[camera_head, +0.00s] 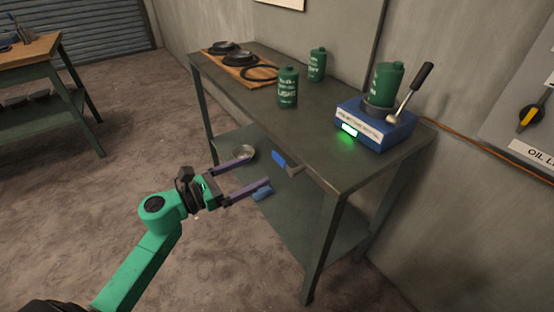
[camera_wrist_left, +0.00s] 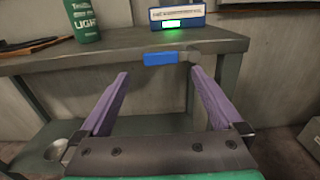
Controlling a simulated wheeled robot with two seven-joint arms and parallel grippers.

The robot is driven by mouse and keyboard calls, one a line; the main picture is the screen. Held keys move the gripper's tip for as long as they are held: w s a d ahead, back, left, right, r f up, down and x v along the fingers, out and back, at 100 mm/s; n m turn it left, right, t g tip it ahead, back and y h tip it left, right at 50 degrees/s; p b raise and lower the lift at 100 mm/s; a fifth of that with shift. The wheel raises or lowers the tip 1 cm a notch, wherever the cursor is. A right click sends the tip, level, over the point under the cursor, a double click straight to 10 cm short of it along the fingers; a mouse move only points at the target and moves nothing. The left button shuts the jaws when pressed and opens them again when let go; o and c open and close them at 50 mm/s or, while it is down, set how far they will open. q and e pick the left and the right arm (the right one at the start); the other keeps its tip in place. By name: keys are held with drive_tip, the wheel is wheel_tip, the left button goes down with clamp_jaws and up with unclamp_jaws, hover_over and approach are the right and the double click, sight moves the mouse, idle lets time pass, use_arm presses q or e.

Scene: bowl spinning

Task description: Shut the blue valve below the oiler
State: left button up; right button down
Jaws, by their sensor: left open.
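The blue valve handle (camera_head: 279,159) sticks out at the front edge of the workbench, with a grey fitting at its right end. In the left wrist view the handle (camera_wrist_left: 168,58) lies about level, ahead between the fingertips. My left gripper (camera_head: 258,172) is open and empty, its purple fingers pointing at the handle from the front; they appear apart from it. A green oil bottle (camera_head: 389,78) stands in a holder on a blue unit (camera_head: 376,134) with a lit green display above the valve. My right gripper is not in view.
The workbench (camera_head: 318,114) also bears two green bottles, one of them labelled LIGHT (camera_head: 288,88), and a wooden board (camera_head: 235,66) with dark round parts. A metal bowl (camera_head: 244,152) is low by the lower shelf. A small blue thing (camera_head: 262,194) shows below the gripper.

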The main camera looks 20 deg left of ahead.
sight(277, 161)
use_arm(q)
drive_tip(key=p+x, duration=0.1)
drive_tip(key=x, duration=0.7)
drive_tip(key=shift+w+d, duration=0.3)
clamp_jaws()
